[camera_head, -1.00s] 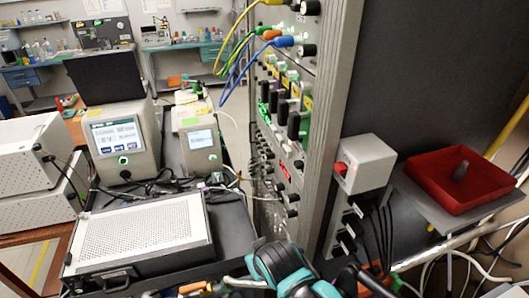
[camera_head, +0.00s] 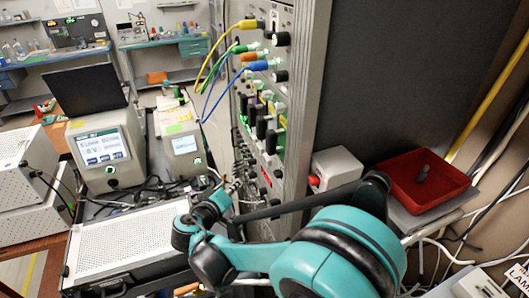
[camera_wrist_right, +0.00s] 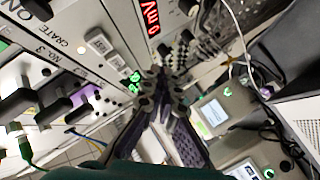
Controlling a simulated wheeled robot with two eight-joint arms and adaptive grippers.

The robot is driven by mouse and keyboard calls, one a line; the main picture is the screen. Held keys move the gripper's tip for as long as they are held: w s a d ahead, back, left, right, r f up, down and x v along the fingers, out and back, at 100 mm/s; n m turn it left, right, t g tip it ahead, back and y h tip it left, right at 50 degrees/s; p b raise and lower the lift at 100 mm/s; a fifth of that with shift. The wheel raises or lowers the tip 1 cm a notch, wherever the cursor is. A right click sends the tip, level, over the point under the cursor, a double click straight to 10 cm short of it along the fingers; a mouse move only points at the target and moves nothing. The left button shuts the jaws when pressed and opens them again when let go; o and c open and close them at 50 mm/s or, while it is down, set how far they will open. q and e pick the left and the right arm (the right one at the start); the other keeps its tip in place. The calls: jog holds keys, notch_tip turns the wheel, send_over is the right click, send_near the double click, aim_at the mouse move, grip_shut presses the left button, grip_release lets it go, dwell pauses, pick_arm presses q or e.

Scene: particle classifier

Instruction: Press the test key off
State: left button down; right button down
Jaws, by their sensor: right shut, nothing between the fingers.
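The rack panel (camera_head: 262,125) stands in the middle of the head view, with knobs, plugs and small switches down its front. In the right wrist view, a pale block with small lettering that may be the test key (camera_wrist_right: 100,42) sits on the panel below a "CRATE" label; its setting is not clear. Contact with the panel cannot be told. In the head view my right arm reaches across the panel's lower part. My left gripper is not in view.
Yellow, green and blue cables (camera_head: 215,80) hang from plugs at the panel's upper left. A grey box with a red button (camera_head: 335,168) and a red tray (camera_head: 425,180) stand right of the rack. Instruments with screens (camera_head: 105,150) crowd the left.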

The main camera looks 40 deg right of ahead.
aim_at(267, 160)
jog(key=w+r+h, duration=0.1)
jog(key=w+a+r+h+p, duration=0.1)
jog(key=r+t, duration=0.1)
jog(key=r, duration=0.1)
jog(key=shift+w+a+m+h, duration=0.15)
jog(key=shift+w+m+h, duration=0.15)
jog(key=shift+w+h, duration=0.1)
jog(key=s+d+p, duration=0.1)
jog(key=s+d, duration=0.1)
jog(key=d, duration=0.6)
jog(key=shift+d, duration=0.3)
dwell(1.2)
jog(key=shift+s+d, duration=0.15)
jog(key=shift+d, duration=0.25)
